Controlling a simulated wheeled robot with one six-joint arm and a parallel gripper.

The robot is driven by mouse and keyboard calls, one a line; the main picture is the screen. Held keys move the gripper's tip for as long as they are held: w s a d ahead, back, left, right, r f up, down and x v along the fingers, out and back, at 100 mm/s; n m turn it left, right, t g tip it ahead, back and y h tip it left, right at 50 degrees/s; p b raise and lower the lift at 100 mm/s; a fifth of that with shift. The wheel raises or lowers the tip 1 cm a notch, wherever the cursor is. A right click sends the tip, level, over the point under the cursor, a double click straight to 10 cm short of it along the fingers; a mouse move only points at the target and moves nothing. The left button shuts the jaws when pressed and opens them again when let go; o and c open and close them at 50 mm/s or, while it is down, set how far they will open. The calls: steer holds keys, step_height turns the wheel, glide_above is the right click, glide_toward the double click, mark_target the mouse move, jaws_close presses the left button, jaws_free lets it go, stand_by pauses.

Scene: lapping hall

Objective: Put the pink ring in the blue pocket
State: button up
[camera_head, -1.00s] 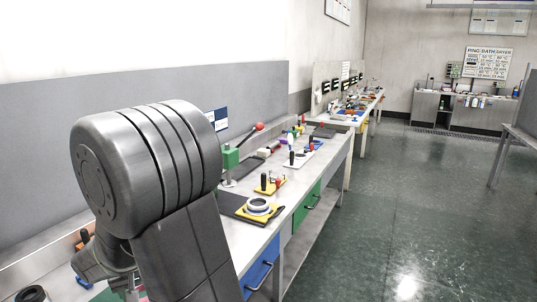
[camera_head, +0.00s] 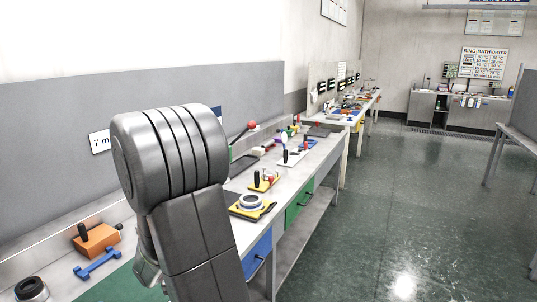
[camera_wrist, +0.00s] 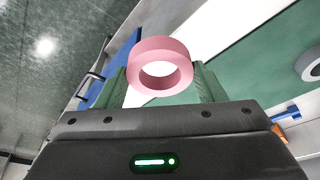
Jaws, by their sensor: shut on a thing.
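The pink ring (camera_wrist: 160,48) is held between the two green fingers of my gripper (camera_wrist: 162,74) in the wrist view. The ring's hole faces the camera, and a finger shows on each side of it. In the head view my arm covers most of the gripper, and the ring is hidden. I cannot make out a blue pocket in either view.
A bench runs along the left wall with a green mat (camera_head: 112,287), an orange block (camera_head: 97,239), a blue double-ended piece (camera_head: 97,265) and a dark ring (camera_head: 31,289). A yellow-based fixture (camera_head: 249,206) stands farther along, above a blue drawer (camera_head: 257,254).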

steer(key=w+d+f+m, duration=0.1)
steer(key=w+d+f, duration=0.2)
steer(key=d, duration=0.4)
steer(key=w+d+f+m, duration=0.1)
steer(key=w+d+f, duration=0.2)
steer(key=d, duration=0.4)
steer(key=w+d+f+m+h+p, duration=0.1)
steer(key=w+d+f+m, duration=0.1)
steer(key=w+d+f, duration=0.2)
steer(key=d+f, duration=0.1)
steer(key=d, duration=0.2)
steer(key=shift+d, duration=0.3)
